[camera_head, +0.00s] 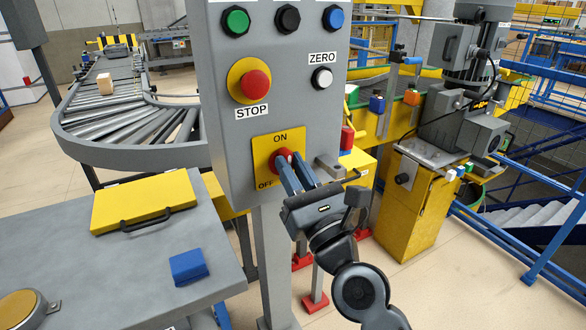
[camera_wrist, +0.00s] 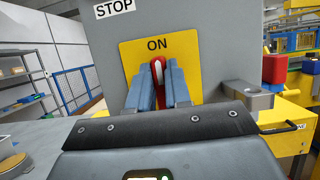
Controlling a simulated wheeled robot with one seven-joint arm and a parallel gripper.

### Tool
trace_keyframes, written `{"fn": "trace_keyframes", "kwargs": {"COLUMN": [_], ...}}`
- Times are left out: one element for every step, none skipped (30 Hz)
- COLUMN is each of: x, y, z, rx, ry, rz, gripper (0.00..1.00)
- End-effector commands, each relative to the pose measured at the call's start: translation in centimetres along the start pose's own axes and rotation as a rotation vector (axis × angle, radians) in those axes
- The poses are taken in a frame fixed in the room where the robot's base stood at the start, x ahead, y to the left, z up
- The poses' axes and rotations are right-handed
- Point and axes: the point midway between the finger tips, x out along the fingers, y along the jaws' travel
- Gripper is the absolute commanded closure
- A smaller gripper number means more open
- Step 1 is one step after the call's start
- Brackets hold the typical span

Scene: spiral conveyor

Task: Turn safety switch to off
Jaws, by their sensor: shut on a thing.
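The safety switch is a red rotary knob (camera_head: 283,158) on a yellow plate (camera_head: 265,147) marked ON at the top and OFF at the lower left. It is mounted on a grey control box (camera_head: 218,120). My gripper (camera_head: 295,172) reaches it from the lower right, with its two fingers at the knob. In the wrist view the knob (camera_wrist: 159,75) shows a white line and stands between the two fingers (camera_wrist: 160,88), close against them. The line looks near upright, close to the ON label. The OFF label is hidden in the wrist view.
Above the switch are a red STOP button (camera_head: 256,85) and a white ZERO button (camera_head: 322,78). A grey table (camera_head: 130,265) at the left bears a yellow case (camera_head: 140,203) and a blue block (camera_head: 188,266).

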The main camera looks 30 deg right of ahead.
Motion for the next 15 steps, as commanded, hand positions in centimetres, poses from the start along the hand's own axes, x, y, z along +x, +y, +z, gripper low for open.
{"fn": "trace_keyframes", "kwargs": {"x": [-0.01, -0.01, -0.01, -0.01, -0.02, -0.02, -0.03, -0.03, -0.04, -0.05, -0.06, -0.07, -0.08, -0.09, -0.1], "y": [0.0, 0.0, 0.0, 0.0, 0.01, 0.02, 0.02, 0.02, 0.01, -0.01, 0.01, 0.04, 0.05, 0.05, 0.06], "z": [0.0, 0.0, 0.0, 0.0, -0.01, -0.02, -0.03, -0.05, -0.06, -0.09, -0.1, -0.13, -0.15, -0.18, -0.23], "rx": [0.0, 0.0, 0.0, -0.001, -0.002, -0.005, -0.008, -0.012, -0.02, -0.028, -0.037, -0.05, -0.063, -0.076, -0.098], "ry": [0.0, 0.0, 0.0, 0.0, 0.0, 0.0, 0.0, 0.0, -0.001, -0.001, -0.001, -0.001, -0.002, -0.002, -0.001], "rz": [0.0, 0.0, 0.0, 0.0, 0.001, 0.002, 0.004, 0.005, 0.008, 0.011, 0.015, 0.021, 0.026, 0.032, 0.041], "gripper": [1.0, 1.0, 1.0, 1.0, 1.0, 1.0, 1.0, 1.0, 1.0, 1.0, 1.0, 1.0, 1.0, 1.0, 1.0]}}
